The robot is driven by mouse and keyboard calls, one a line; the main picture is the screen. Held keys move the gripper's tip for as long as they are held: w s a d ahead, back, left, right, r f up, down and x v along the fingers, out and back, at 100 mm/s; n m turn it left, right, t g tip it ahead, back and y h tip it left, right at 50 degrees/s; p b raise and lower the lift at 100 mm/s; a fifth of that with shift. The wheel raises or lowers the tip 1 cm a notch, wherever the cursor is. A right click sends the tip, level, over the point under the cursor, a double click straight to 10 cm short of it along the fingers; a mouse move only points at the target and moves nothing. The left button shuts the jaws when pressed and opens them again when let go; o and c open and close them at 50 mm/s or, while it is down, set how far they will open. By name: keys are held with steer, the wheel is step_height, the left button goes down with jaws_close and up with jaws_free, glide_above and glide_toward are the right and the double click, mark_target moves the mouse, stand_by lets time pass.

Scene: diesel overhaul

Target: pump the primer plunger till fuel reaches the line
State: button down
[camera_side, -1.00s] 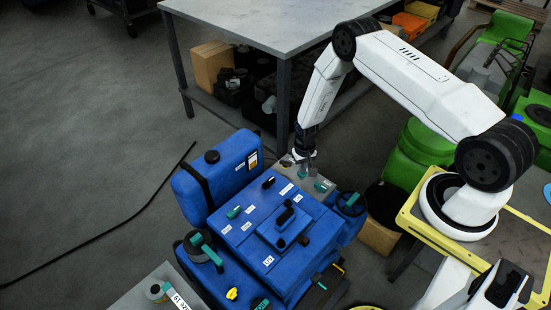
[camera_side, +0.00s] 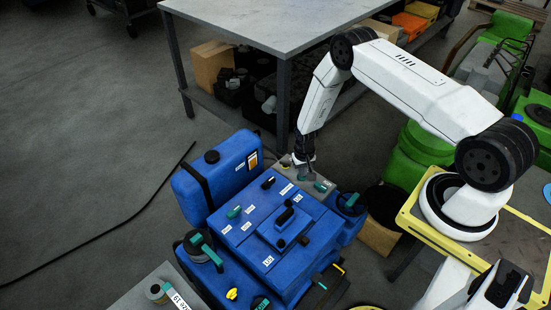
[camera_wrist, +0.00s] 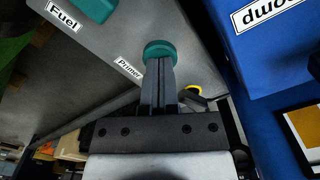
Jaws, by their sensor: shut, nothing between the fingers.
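The primer plunger (camera_wrist: 160,48) has a round teal top beside a label reading "Primer" (camera_wrist: 129,67) on a grey panel. My gripper (camera_wrist: 158,62) is shut and empty, its fingertips at the teal top's edge in the wrist view. They overlap its near side and look in contact, though I cannot be sure of pressing. In the side view my gripper (camera_side: 304,172) is down at the grey block behind the blue engine; the plunger is hidden there. A framed amber window (camera_wrist: 307,125) is on the blue tank (camera_side: 217,168); I cannot read a fuel level or line.
A teal part (camera_wrist: 95,8) by the "Fuel" label (camera_wrist: 62,14) sits on the same panel. The blue engine (camera_side: 265,235) with small handles stands close in front. A grey table (camera_side: 270,22) stands behind. The floor at left is clear apart from a black cable (camera_side: 110,228).

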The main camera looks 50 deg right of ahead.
steer(key=shift+r, duration=1.95)
steer(key=shift+f, duration=0.8)
steer(key=shift+f, duration=1.2)
steer(key=shift+r, duration=2)
